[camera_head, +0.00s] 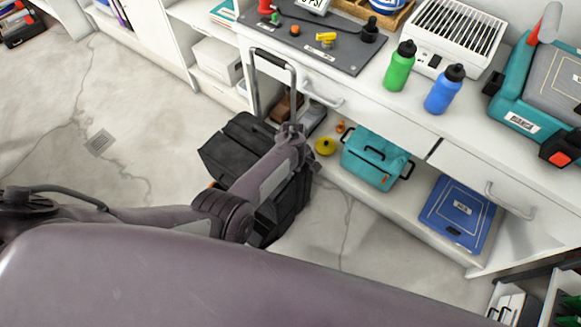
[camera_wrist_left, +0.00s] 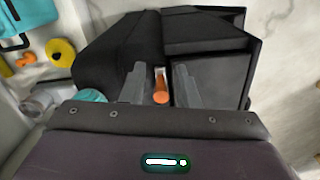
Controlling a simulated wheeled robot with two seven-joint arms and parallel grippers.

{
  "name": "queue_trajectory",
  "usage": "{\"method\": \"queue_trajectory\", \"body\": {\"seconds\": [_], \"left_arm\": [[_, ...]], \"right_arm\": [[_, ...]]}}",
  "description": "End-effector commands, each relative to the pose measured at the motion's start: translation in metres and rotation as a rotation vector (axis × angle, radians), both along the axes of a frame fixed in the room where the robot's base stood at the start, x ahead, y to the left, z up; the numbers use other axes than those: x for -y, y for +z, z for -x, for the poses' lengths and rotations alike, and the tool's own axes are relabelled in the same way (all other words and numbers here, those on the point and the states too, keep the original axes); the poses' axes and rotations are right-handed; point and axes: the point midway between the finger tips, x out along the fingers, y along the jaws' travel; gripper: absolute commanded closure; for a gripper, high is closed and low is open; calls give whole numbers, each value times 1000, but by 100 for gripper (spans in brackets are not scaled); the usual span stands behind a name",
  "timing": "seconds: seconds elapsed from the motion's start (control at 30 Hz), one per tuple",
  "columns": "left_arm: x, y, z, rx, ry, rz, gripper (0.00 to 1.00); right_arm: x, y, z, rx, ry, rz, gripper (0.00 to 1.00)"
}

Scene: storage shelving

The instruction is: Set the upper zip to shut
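A black suitcase (camera_head: 235,145) stands on the floor in front of the shelving, its grey pull handle (camera_head: 254,85) raised. It also shows in the left wrist view (camera_wrist_left: 115,45), beyond my fingers. An orange zip pull (camera_wrist_left: 161,92) shows there between the two grey fingers of my left gripper (camera_wrist_left: 159,69). The fingers are apart, and I cannot tell whether either touches the pull. In the head view my left arm crosses the suitcase and hides part of it; the fingertips are hidden. A small orange spot (camera_head: 212,185) shows beside the arm. My right gripper is not in view.
A teal bag (camera_head: 373,160), a yellow round object (camera_head: 325,146) and a blue case (camera_head: 457,215) lie on the low shelf to the right. The countertop above carries a green bottle (camera_head: 400,67) and a blue bottle (camera_head: 444,91). The floor (camera_head: 130,95) to the left is mostly clear.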

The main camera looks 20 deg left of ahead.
Motion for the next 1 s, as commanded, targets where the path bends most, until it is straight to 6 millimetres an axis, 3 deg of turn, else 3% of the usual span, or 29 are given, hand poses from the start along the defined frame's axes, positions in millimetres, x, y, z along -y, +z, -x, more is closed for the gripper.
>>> {"method": "queue_trajectory", "body": {"seconds": [0.37, 0.53, 0.8, 1.0], "left_arm": [[-3, 7, -2, 5, 7, -4, 67], [-3, 31, -2, 6, 6, -4, 67], [-2, 71, -2, 3, 5, -4, 67], [-2, 79, -1, 2, 3, -3, 67]], "right_arm": [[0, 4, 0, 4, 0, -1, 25], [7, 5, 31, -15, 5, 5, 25], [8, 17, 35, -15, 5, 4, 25], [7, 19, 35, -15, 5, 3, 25]]}}
